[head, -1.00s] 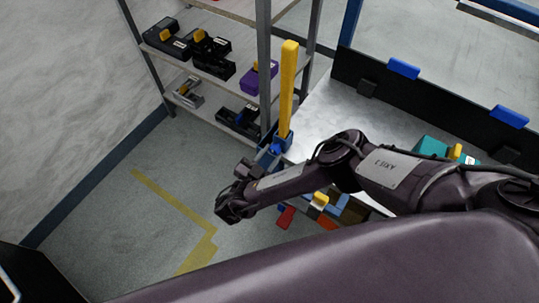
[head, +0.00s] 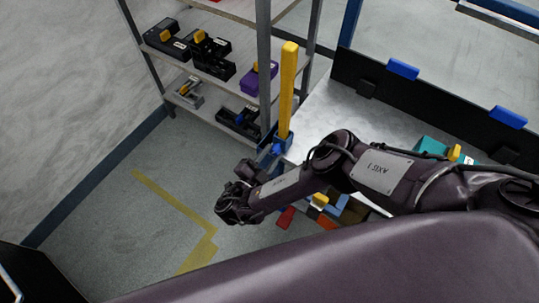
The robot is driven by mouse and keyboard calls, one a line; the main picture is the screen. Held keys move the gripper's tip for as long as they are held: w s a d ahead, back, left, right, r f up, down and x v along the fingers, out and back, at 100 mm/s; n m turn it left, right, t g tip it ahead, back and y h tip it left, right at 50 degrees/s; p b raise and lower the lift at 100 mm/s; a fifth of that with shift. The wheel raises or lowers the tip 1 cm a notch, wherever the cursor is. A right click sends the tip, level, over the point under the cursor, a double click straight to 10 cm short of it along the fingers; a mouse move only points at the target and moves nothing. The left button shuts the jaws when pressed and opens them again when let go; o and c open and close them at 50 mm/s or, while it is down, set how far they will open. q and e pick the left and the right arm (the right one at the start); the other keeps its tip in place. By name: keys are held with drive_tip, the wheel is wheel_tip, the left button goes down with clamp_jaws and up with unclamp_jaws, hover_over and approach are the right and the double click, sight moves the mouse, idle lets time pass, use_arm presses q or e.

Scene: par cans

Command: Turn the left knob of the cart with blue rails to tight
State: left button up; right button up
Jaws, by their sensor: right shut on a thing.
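My right arm comes in from the right, and its dark gripper end (head: 232,209) is low at left of centre, over the floor beside the metal table. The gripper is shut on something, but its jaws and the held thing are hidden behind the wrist. No knob can be made out. A blue upright (head: 350,22) and a blue-edged bar (head: 512,12) show at the top right. I cannot tell whether they are the blue rails of the cart. My left gripper is not in view.
A yellow bar (head: 287,95) stands upright in a blue clamp (head: 274,147) at the table corner (head: 325,112), close to my right forearm. Coloured blocks (head: 287,217) show under the arm. The floor (head: 110,225) at left is clear.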

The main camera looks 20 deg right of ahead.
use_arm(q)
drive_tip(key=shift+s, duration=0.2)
use_arm(e)
drive_tip(key=shift+m, duration=0.6)
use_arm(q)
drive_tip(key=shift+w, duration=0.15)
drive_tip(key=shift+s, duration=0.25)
use_arm(e)
drive_tip(key=o, duration=1)
drive_tip(key=shift+s+a+p, duration=0.2)
drive_tip(key=shift+a+p, duration=0.1)
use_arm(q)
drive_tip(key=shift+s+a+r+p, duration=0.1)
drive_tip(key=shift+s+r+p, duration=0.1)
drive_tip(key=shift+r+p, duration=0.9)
use_arm(e)
drive_tip(key=shift+v, duration=3.55)
